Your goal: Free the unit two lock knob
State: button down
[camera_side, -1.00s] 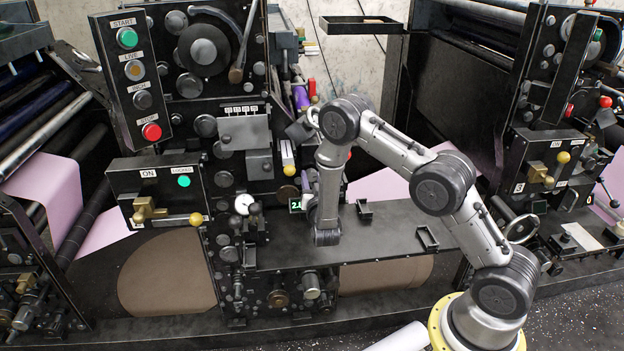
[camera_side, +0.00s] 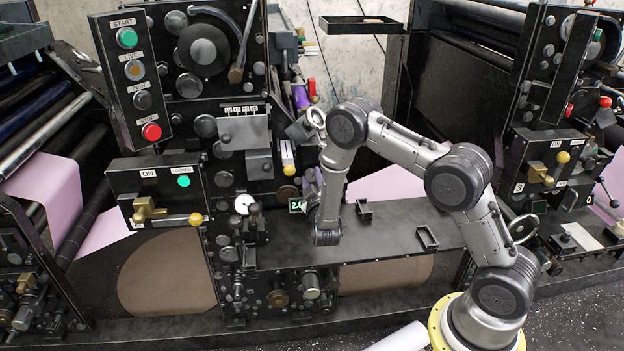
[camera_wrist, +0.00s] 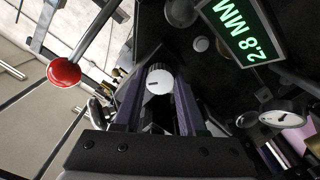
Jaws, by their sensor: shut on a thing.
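In the wrist view, a small round knob (camera_wrist: 159,81) with a white face, a short dark mark and a ribbed black side sits between the two fingers of my gripper (camera_wrist: 157,100). The fingers are shut on its sides. In the side view, my gripper (camera_side: 309,190) is at the dark machine's front, just right of a green readout (camera_side: 296,205). The knob is hidden there, and I cannot read a label naming it. The readout shows "2.8 MM" in the wrist view (camera_wrist: 241,30).
A red ball-ended lever (camera_wrist: 63,72) stands left of the fingers in the wrist view. A white dial (camera_wrist: 283,118) is at right. In the side view, a dark shelf (camera_side: 385,240) with two small open brackets lies below my gripper. A button panel (camera_side: 135,80) is at upper left.

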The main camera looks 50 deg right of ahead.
jog(key=n, duration=0.3)
jog(key=shift+n, duration=2.1)
jog(key=shift+c, duration=2.4)
grip_release()
jog(key=v, duration=1.4)
jog(key=shift+d, duration=0.15)
